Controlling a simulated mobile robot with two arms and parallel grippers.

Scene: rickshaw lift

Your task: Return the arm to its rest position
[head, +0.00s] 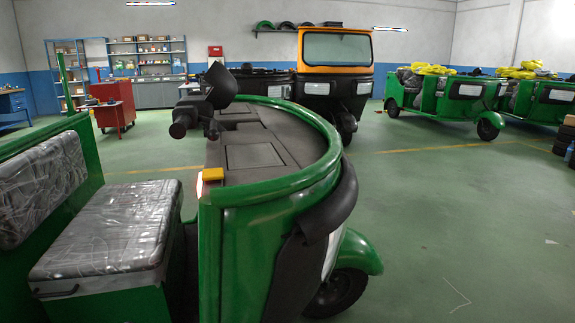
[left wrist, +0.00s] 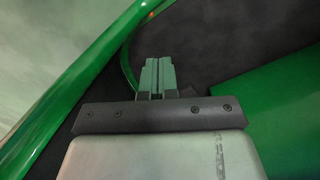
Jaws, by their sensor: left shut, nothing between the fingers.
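My left gripper (left wrist: 157,66) shows in the left wrist view, its two grey-green fingers together with nothing between them. Around it are a green curved rim (left wrist: 85,75) on the left, a dark surface (left wrist: 220,40) behind, and a flat green panel (left wrist: 275,100) on the right. I cannot tell whether the fingers touch any of these. Neither arm shows in the head view, and my right gripper is in no view. A green rickshaw (head: 270,188) stands close in front in the head view, with a handlebar grip (head: 182,125) and a plastic-wrapped seat (head: 110,230).
A rickshaw with a yellow-orange top (head: 337,52) stands behind the near one. Two green rickshaws (head: 442,104) are parked at the back right. A red cabinet (head: 115,105) and shelves (head: 148,55) are at the back left. Green floor (head: 455,220) is open on the right.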

